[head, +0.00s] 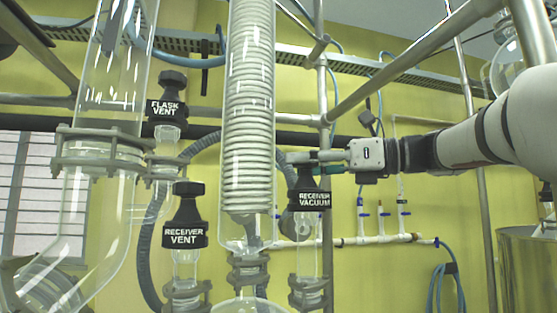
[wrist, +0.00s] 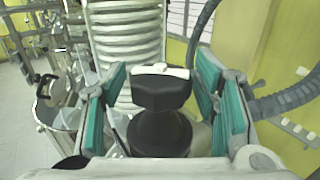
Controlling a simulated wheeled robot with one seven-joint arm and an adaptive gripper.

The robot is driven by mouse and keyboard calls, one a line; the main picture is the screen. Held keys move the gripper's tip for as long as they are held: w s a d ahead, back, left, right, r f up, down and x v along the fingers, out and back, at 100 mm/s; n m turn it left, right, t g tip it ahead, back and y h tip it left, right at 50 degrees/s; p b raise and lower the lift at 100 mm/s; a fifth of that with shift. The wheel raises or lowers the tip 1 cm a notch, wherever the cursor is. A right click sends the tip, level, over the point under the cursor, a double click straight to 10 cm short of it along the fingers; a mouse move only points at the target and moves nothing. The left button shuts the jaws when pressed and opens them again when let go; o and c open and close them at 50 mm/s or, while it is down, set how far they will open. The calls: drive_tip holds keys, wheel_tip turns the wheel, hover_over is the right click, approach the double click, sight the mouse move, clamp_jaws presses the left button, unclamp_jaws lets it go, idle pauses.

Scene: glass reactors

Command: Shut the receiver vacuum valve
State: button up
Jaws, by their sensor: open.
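The receiver vacuum valve (head: 310,182) has a black knob with a "RECEIVER VACUUM" label and stands upright on a glass neck, right of the coil condenser. My gripper (head: 303,157) reaches in from the right at the height of the knob's top. In the wrist view, the black knob (wrist: 160,90) lies between the two teal-padded fingers of my open gripper (wrist: 161,84). Gaps show on both sides, so the pads look apart from it. The fingers partly hide the knob's top in the head view.
The receiver vent valve (head: 186,222) and flask vent valve (head: 170,100) stand to the left. The glass coil condenser (head: 249,110) is close beside the vacuum valve. A grey corrugated hose (wrist: 285,98) passes just right of my gripper in the wrist view. Metal rods (head: 410,55) cross above my arm.

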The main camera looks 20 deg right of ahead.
drive_tip(key=c, duration=1)
drive_tip(key=shift+o, duration=0.3)
drive_tip(key=shift+s+r+m+t+h+p, duration=0.15)
drive_tip(key=shift+r+m+t+h+p, duration=0.05)
drive_tip(key=shift+m+t+h+p, duration=0.25)
drive_tip(key=m+t+h+p, duration=0.1)
drive_tip(key=m+t+h, duration=0.1)
drive_tip(key=t, duration=0.1)
drive_tip(key=shift+m+h+p, duration=0.25)
drive_tip(key=shift+h+p, duration=0.05)
drive_tip(key=shift+h, duration=0.05)
drive_tip(key=m+t+h+p, duration=0.1)
drive_tip(key=m+t+h, duration=0.1)
drive_tip(key=h, duration=0.1)
drive_tip(key=shift+m+h, duration=0.3)
drive_tip(key=shift+f+m+t+h+p, duration=0.1)
drive_tip(key=shift+m+t+h+p, duration=0.5)
drive_tip(key=shift+m+h, duration=0.85)
drive_tip(key=shift+t+h, duration=0.25)
drive_tip(key=shift+h, duration=0.2)
drive_tip(key=o, duration=0.9)
